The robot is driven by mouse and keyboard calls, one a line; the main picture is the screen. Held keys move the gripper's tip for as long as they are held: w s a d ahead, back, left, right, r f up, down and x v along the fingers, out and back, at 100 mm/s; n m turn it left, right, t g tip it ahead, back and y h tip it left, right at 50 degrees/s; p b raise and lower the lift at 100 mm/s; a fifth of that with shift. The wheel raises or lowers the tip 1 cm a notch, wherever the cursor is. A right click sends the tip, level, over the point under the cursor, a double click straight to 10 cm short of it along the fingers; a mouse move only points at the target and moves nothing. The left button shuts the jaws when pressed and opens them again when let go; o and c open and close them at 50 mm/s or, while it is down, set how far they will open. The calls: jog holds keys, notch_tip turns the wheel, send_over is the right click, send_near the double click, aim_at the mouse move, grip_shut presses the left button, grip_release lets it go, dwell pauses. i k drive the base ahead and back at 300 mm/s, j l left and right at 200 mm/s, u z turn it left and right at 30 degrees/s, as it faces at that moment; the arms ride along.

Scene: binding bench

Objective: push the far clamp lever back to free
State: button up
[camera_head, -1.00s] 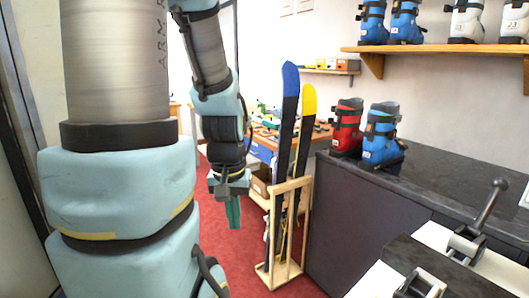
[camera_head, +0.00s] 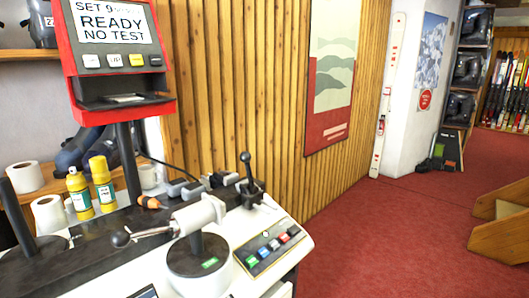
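A machine (camera_head: 225,262) with a white body fills the lower left of the head view. A short black lever (camera_head: 246,168) with a ball knob stands nearly upright at its back corner. A second lever (camera_head: 150,233) lies almost level, its dark ball knob at the left end, joined to a grey-white cylinder. A dark slanted bar (camera_head: 17,214) shows at the left edge; I cannot tell what it belongs to. I cannot tell whether any of these is the far clamp lever. My gripper is not in view.
A red-framed screen (camera_head: 112,25) reading "SET 9… READY NO TEST" stands on a post behind the machine. Yellow bottles (camera_head: 103,182) and white rolls (camera_head: 49,213) stand beside it. Red carpet (camera_head: 400,245) lies open to the right, with a wooden step (camera_head: 502,240) at the right edge.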

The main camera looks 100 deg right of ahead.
aim_at(246, 156)
jog(key=k+l, duration=0.1)
jog(key=k, duration=0.45)
jog(key=k+l, duration=0.15)
jog(key=k, duration=0.4)
jog(key=k+l, duration=0.1)
jog(key=k, duration=0.4)
